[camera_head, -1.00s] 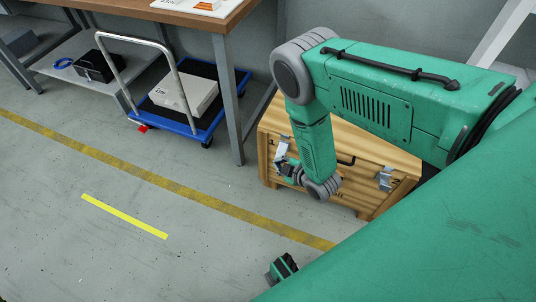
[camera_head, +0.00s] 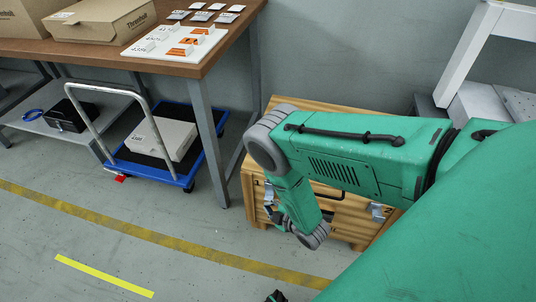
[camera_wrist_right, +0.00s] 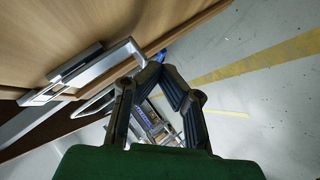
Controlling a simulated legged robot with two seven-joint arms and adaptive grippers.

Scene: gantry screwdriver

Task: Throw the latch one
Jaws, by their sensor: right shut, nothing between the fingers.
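The wooden crate (camera_head: 345,222) stands on the floor with metal latches on its front. The right-hand latch (camera_head: 378,211) is in plain view; the left-hand one (camera_head: 268,193) is partly hidden by my right arm. My right gripper (camera_head: 273,212) is beside the left-hand latch, low against the crate front. In the wrist view, the fingers of my right gripper (camera_wrist_right: 162,68) are shut with nothing between them. The metal latch (camera_wrist_right: 76,66) and its wire loop lie just left of the fingertips; I cannot tell whether they touch.
A workbench (camera_head: 195,70) with boxes and cards stands at the upper left. A blue trolley (camera_head: 168,170) carrying a pale box is under its edge. White machinery (camera_head: 470,60) stands behind my arm. The floor at the lower left is open, with yellow lines.

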